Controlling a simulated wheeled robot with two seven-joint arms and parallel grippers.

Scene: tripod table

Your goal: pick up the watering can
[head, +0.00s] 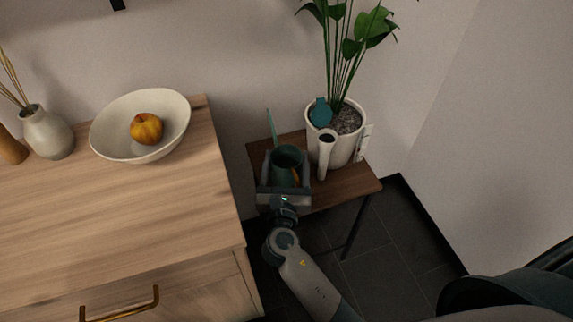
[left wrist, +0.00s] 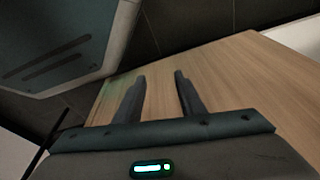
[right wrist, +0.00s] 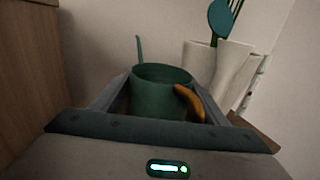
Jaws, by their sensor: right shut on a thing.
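The watering can (head: 286,160) is dark green with a thin spout and an orange handle. It is at the left part of the small brown table (head: 345,187); I cannot tell whether its base touches the top. My right gripper (head: 285,178) is shut on it, with a finger on each side of its body. In the right wrist view the can (right wrist: 158,95) is upright between the fingers, with the orange handle facing the camera. My left gripper (left wrist: 158,85) shows only in the left wrist view, open and empty near a wooden surface (left wrist: 235,75).
A white pot (head: 343,150) with a leafy plant and a teal tool stands on the table, close right of the can, with a white vase-like piece (head: 325,160) before it. A wooden cabinet (head: 110,215) on the left carries a bowl (head: 105,138) with an apple (head: 146,129).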

